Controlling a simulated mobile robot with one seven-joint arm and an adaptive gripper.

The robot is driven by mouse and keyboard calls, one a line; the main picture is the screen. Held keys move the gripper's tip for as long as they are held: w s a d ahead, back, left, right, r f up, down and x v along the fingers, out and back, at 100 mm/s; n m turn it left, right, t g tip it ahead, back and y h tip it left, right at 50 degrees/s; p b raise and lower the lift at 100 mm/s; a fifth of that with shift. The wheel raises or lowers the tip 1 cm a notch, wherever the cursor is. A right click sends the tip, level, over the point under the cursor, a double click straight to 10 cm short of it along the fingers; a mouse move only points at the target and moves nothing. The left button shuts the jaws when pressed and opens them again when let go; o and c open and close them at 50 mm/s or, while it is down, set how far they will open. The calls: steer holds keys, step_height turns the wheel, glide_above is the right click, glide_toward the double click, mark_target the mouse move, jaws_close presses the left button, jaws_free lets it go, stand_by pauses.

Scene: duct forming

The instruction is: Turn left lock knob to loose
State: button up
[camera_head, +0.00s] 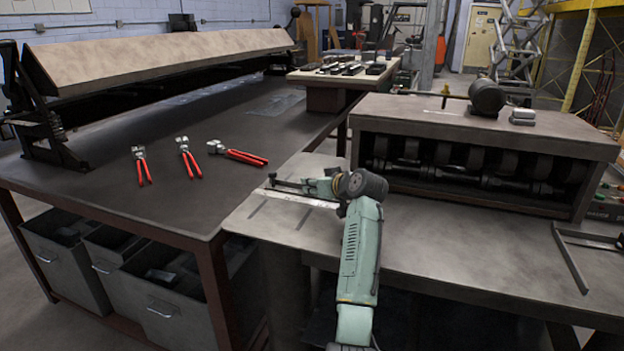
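I cannot clearly pick out a left lock knob in the head view. A roll-forming machine (610,148) with a row of dark rollers (470,165) stands on the right-hand bench; small parts on it are too dark to tell apart. A long bending machine (160,62) with black end linkage (45,125) stands on the left-hand bench. My gripper (283,186) is at the end of my green arm, above the left part of the right-hand bench, pointing left. It is apart from both machines. Its fingers are too small to tell open from shut.
Several red-handled hand tools (187,158) lie on the left-hand bench (120,195). A flat metal strip (300,198) lies under my gripper. A dark angled frame (570,250) lies at the right. A dark round motor-like part (488,97) sits on the roll machine. Grey bins (65,260) stand below.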

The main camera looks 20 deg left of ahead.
steer(key=shift+x, duration=1.35)
steer(key=shift+c, duration=0.3)
steer(key=shift+d, duration=0.1)
jaws_close()
